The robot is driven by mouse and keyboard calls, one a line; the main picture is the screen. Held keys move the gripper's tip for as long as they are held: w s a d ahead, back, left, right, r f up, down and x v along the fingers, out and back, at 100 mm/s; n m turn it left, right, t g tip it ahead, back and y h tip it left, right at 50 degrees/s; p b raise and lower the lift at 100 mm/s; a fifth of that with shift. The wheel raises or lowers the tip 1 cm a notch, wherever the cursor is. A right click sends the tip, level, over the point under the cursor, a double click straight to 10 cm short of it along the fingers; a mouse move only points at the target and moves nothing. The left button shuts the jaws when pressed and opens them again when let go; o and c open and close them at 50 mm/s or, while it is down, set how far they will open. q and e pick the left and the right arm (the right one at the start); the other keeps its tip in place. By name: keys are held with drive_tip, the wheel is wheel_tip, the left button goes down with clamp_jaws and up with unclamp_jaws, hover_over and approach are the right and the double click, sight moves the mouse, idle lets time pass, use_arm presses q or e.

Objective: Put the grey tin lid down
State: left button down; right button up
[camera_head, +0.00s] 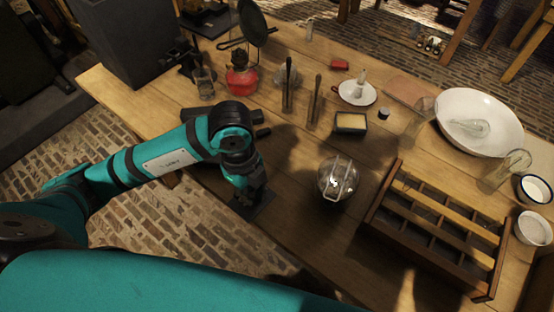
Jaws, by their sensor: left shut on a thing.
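My left gripper (252,196) points down over the front left part of the wooden table. It is shut on the grey tin lid (264,205), a flat dark plate under the fingers. The lid is close to the tabletop; I cannot tell whether it touches. The fingers and wrist hide part of it. A dark grey object (247,116) shows behind my left arm, which covers much of it. My right gripper is not in view.
A glass jar with wire handles (337,180) stands right of my left gripper. Farther right are a compartmented wooden crate (432,237) and a white bowl (505,117). A red burner (241,82) and several glass tubes stand behind. The tabletop between gripper and jar is clear.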

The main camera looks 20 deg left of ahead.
use_arm(q)
drive_tip(key=shift+w+f+n, duration=0.15)
drive_tip(key=shift+n, duration=0.25)
drive_tip(key=p, duration=0.2)
hover_over(278, 160)
drive_tip(key=shift+s+a+f, duration=0.2)
drive_tip(key=shift+s+f, duration=0.05)
drive_tip(key=shift+f, duration=0.4)
drive_tip(key=shift+w, duration=0.3)
drive_tip(key=shift+w+f+p, duration=0.1)
drive_tip(key=shift+f+p, duration=0.1)
drive_tip(key=shift+p, duration=0.1)
wheel_tip(278, 160, down, 3)
drive_tip(key=shift+r+p, duration=0.1)
drive_tip(key=shift+p, duration=0.3)
drive_tip(key=shift+f, duration=0.3)
drive_tip(key=shift+f, duration=0.1)
drive_tip(key=c, duration=1.4)
unclamp_jaws()
